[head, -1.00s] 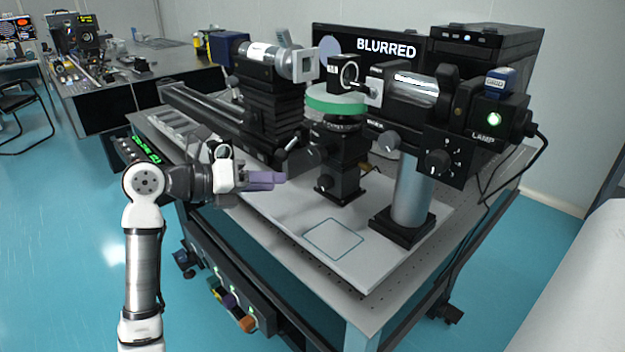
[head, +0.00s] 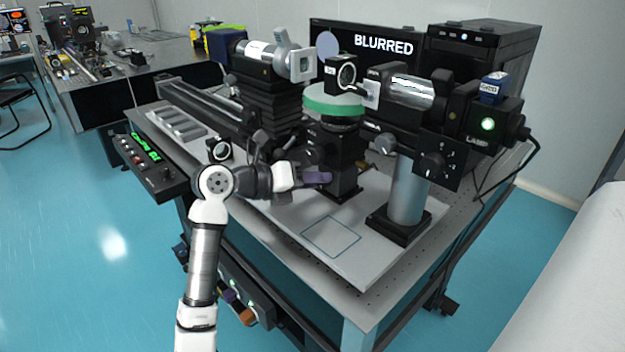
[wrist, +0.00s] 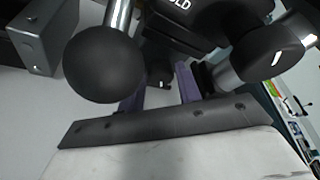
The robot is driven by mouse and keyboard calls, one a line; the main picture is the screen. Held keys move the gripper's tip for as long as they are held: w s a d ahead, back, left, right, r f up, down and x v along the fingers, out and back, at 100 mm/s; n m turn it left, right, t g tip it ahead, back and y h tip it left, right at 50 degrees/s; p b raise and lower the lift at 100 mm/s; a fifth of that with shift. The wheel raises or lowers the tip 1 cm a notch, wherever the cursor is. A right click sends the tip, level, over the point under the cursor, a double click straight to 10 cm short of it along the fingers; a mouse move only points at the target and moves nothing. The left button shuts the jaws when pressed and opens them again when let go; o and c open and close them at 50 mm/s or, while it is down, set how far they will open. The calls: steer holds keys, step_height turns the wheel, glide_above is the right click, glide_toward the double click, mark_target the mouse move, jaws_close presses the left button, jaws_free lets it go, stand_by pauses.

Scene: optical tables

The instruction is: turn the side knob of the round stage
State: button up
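The round stage (head: 333,101), a disc with a green rim, sits on a dark post over the light base plate. A dark round knob (head: 313,155) shows on the left side of that post, just above my gripper (head: 318,178). My gripper is beside the lower post, its purple fingers pointing right. In the wrist view, the fingers of my gripper (wrist: 160,88) are apart, with no object clearly held between them. A large black ball-shaped knob (wrist: 105,63) on a metal rod is close at upper left there. Whether it is the side knob, I cannot tell.
A lamp unit (head: 489,124) and a silver column (head: 407,188) stand right of the stage. A long dark rail (head: 205,108) and a barrel instrument (head: 270,58) are at left and behind. A control box (head: 150,165) is at the table's left edge. The outlined square (head: 331,237) is bare.

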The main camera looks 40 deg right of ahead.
steer(key=c, duration=0.5)
steer(key=m+b, duration=0.1)
steer(key=b, duration=0.1)
steer(key=m+t+b, duration=0.1)
steer(key=b, duration=0.1)
steer(key=shift+s+f, duration=0.1)
steer(key=shift+f, duration=0.15)
steer(key=shift+c, duration=0.2)
steer(key=shift+s+r+m+t+y+b, duration=0.15)
steer(key=shift+m+t+y+b, duration=0.15)
steer(key=shift+m+t+b, duration=0.5)
steer(key=shift+r+b, duration=0.25)
steer(key=shift+b, duration=0.15)
steer(key=o, duration=0.7)
steer(key=b+v, duration=0.1)
steer(key=v, duration=1.3)
steer(key=shift+b, duration=0.3)
